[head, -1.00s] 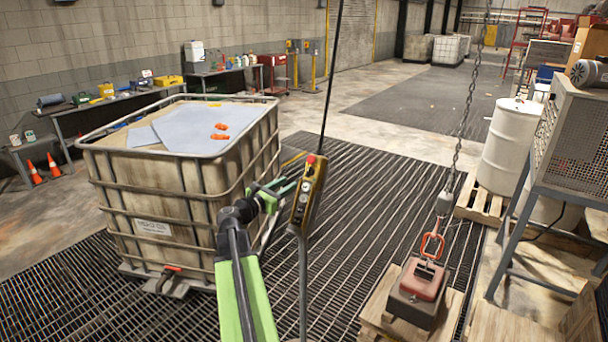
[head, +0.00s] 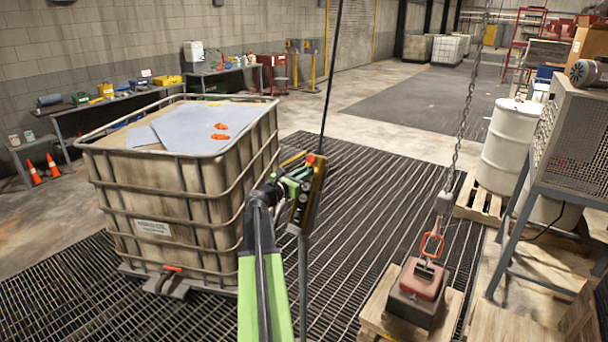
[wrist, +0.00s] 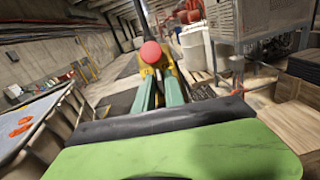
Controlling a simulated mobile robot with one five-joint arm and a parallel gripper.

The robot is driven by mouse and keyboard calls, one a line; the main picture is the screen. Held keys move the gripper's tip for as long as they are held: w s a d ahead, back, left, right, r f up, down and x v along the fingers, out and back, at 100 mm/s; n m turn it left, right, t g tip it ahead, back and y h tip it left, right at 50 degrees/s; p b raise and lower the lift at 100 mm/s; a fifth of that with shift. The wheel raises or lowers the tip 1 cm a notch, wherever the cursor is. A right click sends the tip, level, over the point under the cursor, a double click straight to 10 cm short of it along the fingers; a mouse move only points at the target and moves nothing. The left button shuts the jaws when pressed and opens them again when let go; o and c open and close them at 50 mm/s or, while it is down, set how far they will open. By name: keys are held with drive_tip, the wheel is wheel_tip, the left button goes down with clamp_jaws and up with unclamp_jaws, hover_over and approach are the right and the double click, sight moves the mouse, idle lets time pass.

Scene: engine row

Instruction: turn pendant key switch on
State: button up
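The pendant (head: 314,192) is a narrow yellow and dark control box on a black cable, with a red button on top. The wrist view shows the green fingers of my gripper (wrist: 158,90) side by side with a narrow gap, pointing at the pendant. The red button (wrist: 151,52) shows just beyond their tips. The key switch cannot be made out. Whether the fingers hold anything is hidden.
A large caged tank (head: 190,190) with grey sheets and orange items on top stands left of my arm. A chain hoist hook (head: 432,245) hangs over a red and dark block (head: 420,288) at right. Open grating lies behind the pendant.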

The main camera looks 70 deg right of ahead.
clamp_jaws()
drive_tip(key=shift+w+d+r+m+g, duration=0.15)
drive_tip(key=shift+m+g, duration=0.35)
drive_tip(key=shift+m, duration=0.3)
drive_tip(key=m+g+y+p, duration=0.1)
drive_tip(key=m, duration=0.2)
drive_tip(key=shift+m+g+y, duration=0.3)
drive_tip(key=shift+m, duration=0.7)
drive_tip(key=shift+o, duration=2.3)
unclamp_jaws()
